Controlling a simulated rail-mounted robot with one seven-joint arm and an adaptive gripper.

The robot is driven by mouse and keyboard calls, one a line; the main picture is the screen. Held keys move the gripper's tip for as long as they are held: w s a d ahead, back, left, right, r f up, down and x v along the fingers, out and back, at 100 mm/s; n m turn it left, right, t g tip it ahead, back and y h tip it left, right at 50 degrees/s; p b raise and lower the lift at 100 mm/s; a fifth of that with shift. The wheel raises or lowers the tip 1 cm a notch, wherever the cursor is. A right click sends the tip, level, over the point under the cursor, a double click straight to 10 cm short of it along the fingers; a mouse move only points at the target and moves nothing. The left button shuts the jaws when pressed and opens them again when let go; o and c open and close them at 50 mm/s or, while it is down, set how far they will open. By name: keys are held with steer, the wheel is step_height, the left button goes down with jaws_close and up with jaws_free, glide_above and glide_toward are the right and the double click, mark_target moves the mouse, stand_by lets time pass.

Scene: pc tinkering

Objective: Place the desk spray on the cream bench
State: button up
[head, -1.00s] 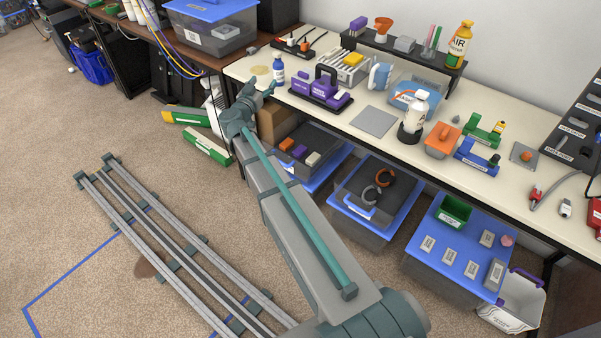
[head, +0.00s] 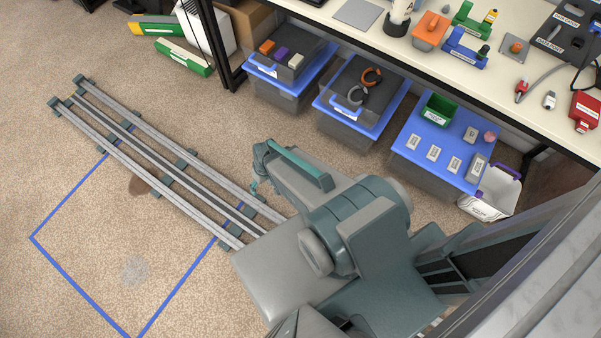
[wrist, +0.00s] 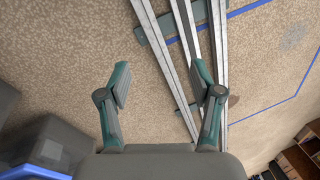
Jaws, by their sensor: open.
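The cream bench (head: 480,78) runs along the top right of the head view, and its left end and back are cut off. A white bottle (head: 401,10) in a dark base stands on it, cut by the top edge. I cannot tell whether this is the desk spray, and no readable label shows. My gripper (wrist: 160,82) is open and empty in the wrist view, with only carpet and rails between its fingers. In the head view my gripper (head: 254,187) is low over the floor by the rails, well apart from the bench.
Floor rails (head: 160,155) run to the left.

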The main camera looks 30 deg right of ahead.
steer(key=s+d+g+h, duration=0.1)
steer(key=s+d+g, duration=0.1)
steer(key=s, duration=0.7)
steer(key=s+d+m+g+h, duration=0.1)
steer(key=s+g, duration=0.3)
steer(key=s, duration=0.6)
steer(key=shift+s+d+r+g, duration=0.25)
steer(key=shift+d+r+g, duration=0.1)
steer(key=shift+d, duration=0.35)
step_height(320, 180, up, 10)
steer(key=p, duration=1)
